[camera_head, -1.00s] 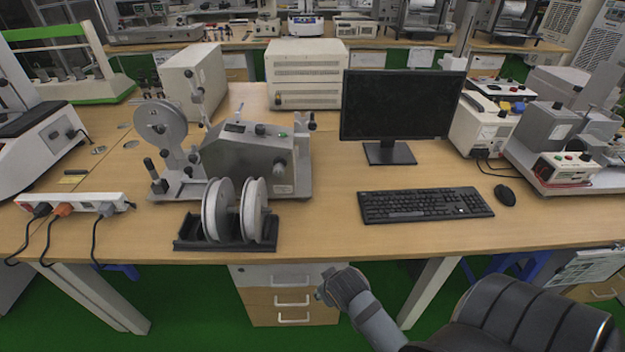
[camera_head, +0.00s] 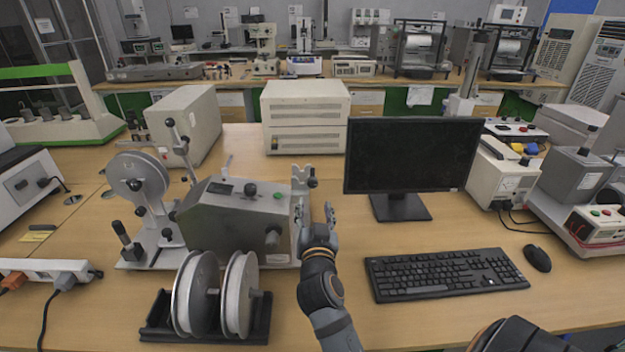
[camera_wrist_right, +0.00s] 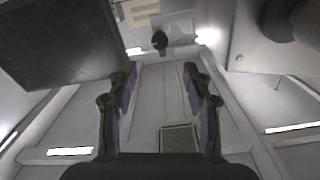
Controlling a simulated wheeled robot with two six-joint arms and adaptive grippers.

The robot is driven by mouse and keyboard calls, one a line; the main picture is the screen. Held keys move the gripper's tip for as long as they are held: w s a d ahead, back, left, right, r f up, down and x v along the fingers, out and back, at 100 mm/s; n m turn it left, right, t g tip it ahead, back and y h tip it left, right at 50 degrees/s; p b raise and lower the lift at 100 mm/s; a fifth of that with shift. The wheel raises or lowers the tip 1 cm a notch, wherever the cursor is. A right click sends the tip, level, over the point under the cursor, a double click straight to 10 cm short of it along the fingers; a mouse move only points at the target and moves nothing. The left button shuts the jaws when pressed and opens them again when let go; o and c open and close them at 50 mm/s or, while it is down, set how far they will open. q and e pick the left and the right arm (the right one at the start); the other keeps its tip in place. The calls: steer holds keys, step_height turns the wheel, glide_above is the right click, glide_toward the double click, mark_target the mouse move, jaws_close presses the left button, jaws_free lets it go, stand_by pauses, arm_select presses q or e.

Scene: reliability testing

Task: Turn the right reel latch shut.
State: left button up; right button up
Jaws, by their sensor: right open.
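A grey reel machine (camera_head: 232,215) stands on the desk at the left. On its right end is a grey upright holder (camera_head: 300,180) with a small black knob (camera_head: 313,183), apparently the right reel latch. Whether the latch is turned shut is too small to tell. My right gripper (camera_head: 318,217) points upward just right of the machine's end, below the knob, apart from it. In the right wrist view its fingers (camera_wrist_right: 160,85) are spread with nothing between them. My left gripper is not in view.
A black stand with two reels (camera_head: 238,295) sits in front of the machine. Another reel (camera_head: 137,178) is mounted at its left. A monitor (camera_head: 415,155) and keyboard (camera_head: 445,272) are to the right.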

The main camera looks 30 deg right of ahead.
mark_target(313, 184)
steer(key=p+x, duration=0.2)
steer(key=x, duration=0.7)
steer(key=shift+w+d, duration=0.1)
steer(key=shift+w, duration=0.15)
steer(key=shift+w+d, duration=0.15)
steer(key=shift+w, duration=0.15)
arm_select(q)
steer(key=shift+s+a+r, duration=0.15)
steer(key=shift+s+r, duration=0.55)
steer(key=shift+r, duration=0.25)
arm_select(e)
steer(key=shift+w+d+f, duration=0.1)
steer(key=shift+c, duration=0.2)
jaws_close()
